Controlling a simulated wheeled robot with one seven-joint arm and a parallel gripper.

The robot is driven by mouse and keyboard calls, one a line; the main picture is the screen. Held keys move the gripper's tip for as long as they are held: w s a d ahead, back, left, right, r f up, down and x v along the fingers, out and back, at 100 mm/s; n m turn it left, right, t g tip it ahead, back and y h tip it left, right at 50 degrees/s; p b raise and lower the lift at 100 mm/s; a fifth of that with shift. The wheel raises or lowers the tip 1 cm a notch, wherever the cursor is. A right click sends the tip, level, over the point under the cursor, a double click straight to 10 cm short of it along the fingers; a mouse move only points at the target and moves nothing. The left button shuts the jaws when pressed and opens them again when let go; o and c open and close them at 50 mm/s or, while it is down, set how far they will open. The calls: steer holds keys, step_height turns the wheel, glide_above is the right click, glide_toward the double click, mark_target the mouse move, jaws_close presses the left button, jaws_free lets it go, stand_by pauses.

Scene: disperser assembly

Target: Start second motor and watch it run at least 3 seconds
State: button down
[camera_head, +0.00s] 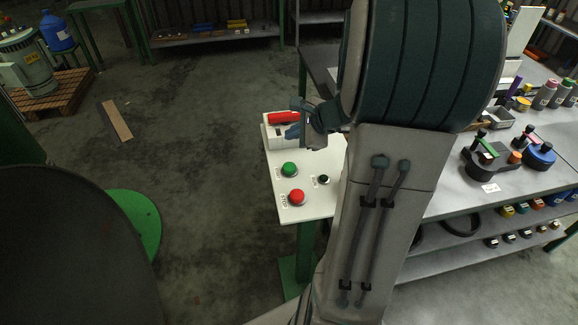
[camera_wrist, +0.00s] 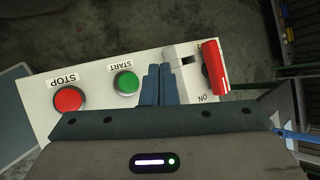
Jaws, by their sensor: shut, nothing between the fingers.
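A white control panel (camera_head: 308,206) stands on a green post. It has a green START button (camera_head: 289,169), a red STOP button (camera_head: 297,197) and a small black knob (camera_head: 323,180). At its far end is a switch box with a red handle (camera_head: 284,118). In the wrist view the red handle (camera_wrist: 215,68) lies beside the ON label, and the green button (camera_wrist: 126,82) and red button (camera_wrist: 69,98) are to its left. My gripper (camera_wrist: 158,68) is shut and empty, its blue fingertips over the panel between the green button and the red handle. No motor is seen clearly running.
A grey-green motor (camera_head: 30,64) sits on a wooden pallet at the upper left, beside a blue jug (camera_head: 57,32). A workbench (camera_head: 452,200) with tools and bottles is on the right. A wooden plank (camera_head: 117,120) lies on the otherwise open floor.

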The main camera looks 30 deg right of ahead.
steer(key=b, duration=0.5)
glide_above(287, 165)
steer(key=s+d, duration=0.1)
steer(key=s, duration=0.1)
step_height(287, 165, down, 7)
steer(key=shift+w+f, duration=0.1)
steer(key=shift+w, duration=0.05)
steer(key=shift+f+b, duration=0.65)
steer(key=shift+b, duration=0.15)
steer(key=shift+f, duration=0.1)
stand_by(0.6)
steer(key=shift+f+b, duration=0.25)
steer(key=shift+b, duration=0.3)
steer(key=shift+f+b, duration=0.85)
steer(key=shift+f, duration=0.05)
stand_by(0.7)
steer(key=shift+r, duration=0.15)
steer(key=shift+r+p, duration=1)
steer(key=shift+r, duration=0.15)
steer(key=shift+r+p, duration=1.95)
steer(key=shift+r, duration=0.6)
